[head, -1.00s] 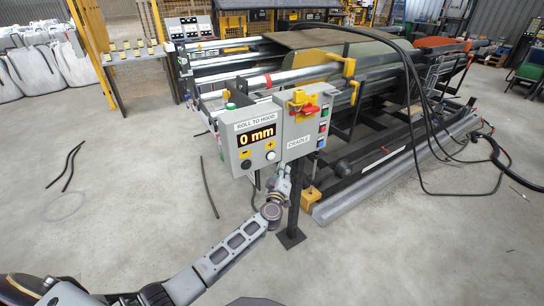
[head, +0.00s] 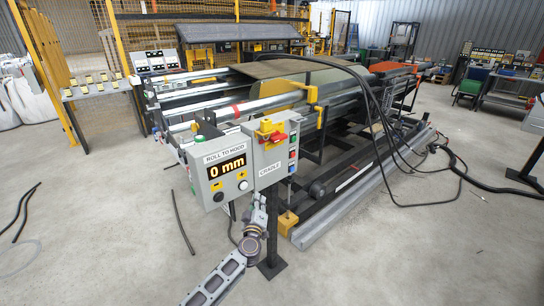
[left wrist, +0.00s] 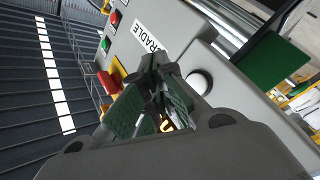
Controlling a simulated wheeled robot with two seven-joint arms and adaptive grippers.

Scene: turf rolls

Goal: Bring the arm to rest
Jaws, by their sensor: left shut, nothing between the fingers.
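My left arm comes in from the bottom of the head view, and its wrist is in front of the post under the grey control box (head: 219,197). My left gripper (head: 259,204) is small there, just below the box, and partly hard to make out. In the left wrist view the gripper (left wrist: 163,66) is shut and empty, with its green-padded fingers in front of the box. The box's CRADLE panel (head: 270,152) carries a red switch on yellow (head: 272,138). I cannot tell whether the fingers touch the box. My right gripper is not in view.
The roll machine (head: 330,110) with its metal rollers stands behind the box. A long rail (head: 365,195) runs along the floor at its front. Black cables (head: 375,115) hang over it to the floor. A workbench (head: 505,90) stands at the back right.

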